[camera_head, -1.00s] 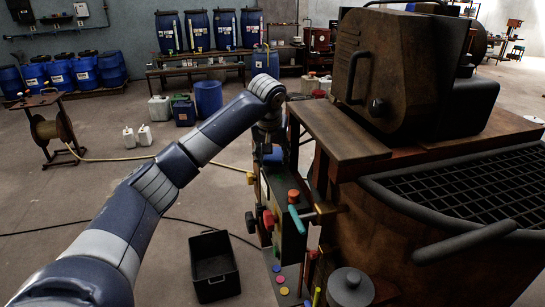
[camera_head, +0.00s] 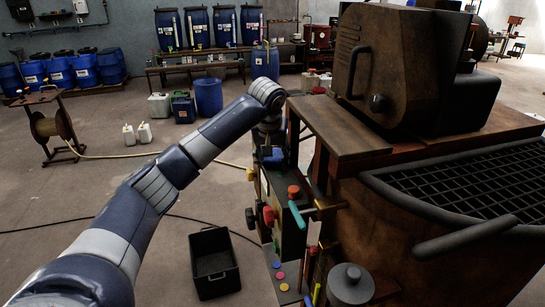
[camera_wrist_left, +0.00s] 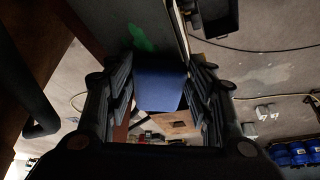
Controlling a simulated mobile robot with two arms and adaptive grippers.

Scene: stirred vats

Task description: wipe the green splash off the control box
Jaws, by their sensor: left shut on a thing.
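My left gripper (camera_wrist_left: 160,95) is shut on a blue cloth or pad (camera_wrist_left: 162,88), which fills the space between its fingers. The blue pad also shows in the head view (camera_head: 272,158), below my wrist at the far end of the control box (camera_head: 291,222). The box is dark, with red, black and teal knobs and handles. My right gripper is out of view.
A large brown machine (camera_head: 400,215) with a black grate stands right of the box. A black bin (camera_head: 213,265) is on the floor to the left. A hose reel (camera_head: 52,127) and blue barrels stand farther back. Much of the left floor is clear.

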